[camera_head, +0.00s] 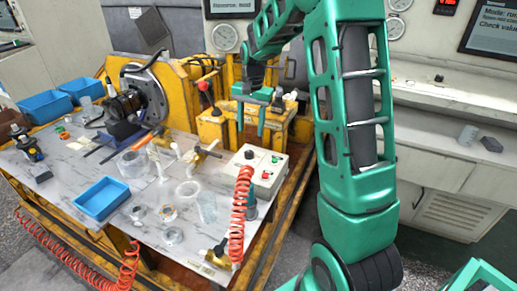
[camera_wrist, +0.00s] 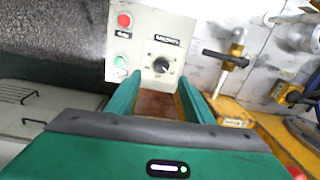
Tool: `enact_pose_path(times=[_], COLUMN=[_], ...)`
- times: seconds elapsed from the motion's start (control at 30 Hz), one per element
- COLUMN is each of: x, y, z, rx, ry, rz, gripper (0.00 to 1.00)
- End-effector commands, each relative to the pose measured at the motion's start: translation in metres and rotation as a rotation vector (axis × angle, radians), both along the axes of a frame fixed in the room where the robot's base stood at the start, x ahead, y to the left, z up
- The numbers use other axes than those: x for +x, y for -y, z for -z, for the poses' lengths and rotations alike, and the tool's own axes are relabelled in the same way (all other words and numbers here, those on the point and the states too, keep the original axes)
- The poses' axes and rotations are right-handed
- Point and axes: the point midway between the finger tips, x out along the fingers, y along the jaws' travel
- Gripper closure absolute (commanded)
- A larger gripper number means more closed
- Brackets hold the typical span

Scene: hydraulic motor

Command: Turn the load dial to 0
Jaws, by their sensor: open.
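The load dial (camera_wrist: 161,65) is a round black knob with a pale pointer mark, on the face of a pale control box (camera_wrist: 149,22). The dial's label and scale are too small to read. In the head view the control box (camera_head: 270,160) sits at the right end of the table, with the dial (camera_head: 249,154) at its far left corner. My green gripper (camera_head: 250,120) is above and beyond the box, fingers downward. In the wrist view my gripper (camera_wrist: 158,82) is open and empty, its fingertips apart on either side of the dial's line, not touching it.
The box also carries a red button (camera_wrist: 125,20) and a green button (camera_wrist: 120,61). A coiled red hose (camera_head: 241,215) hangs in front of the box. A brass valve (camera_head: 206,155) stands left of it. Blue trays (camera_head: 115,204) and clear rings lie farther left.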

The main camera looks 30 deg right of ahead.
Motion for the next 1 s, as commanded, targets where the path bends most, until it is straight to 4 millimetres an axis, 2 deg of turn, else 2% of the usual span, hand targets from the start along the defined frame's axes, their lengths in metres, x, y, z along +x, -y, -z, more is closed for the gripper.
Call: enact_pose_path(times=[0.1,0.27,0.7,0.8,1.0], x=[0.01,0.012,0.014,0.015,0.016], y=[-0.002,-0.004,-0.008,-0.008,-0.009], z=[0.007,0.018,0.09,0.102,0.113], rx=[0.005,0.007,0.005,0.006,0.005], ry=[0.001,-0.002,-0.002,-0.001,0.001], rz=[0.01,0.011,0.008,0.008,0.008], gripper=[0.53,0.53,0.53,0.53,0.53])
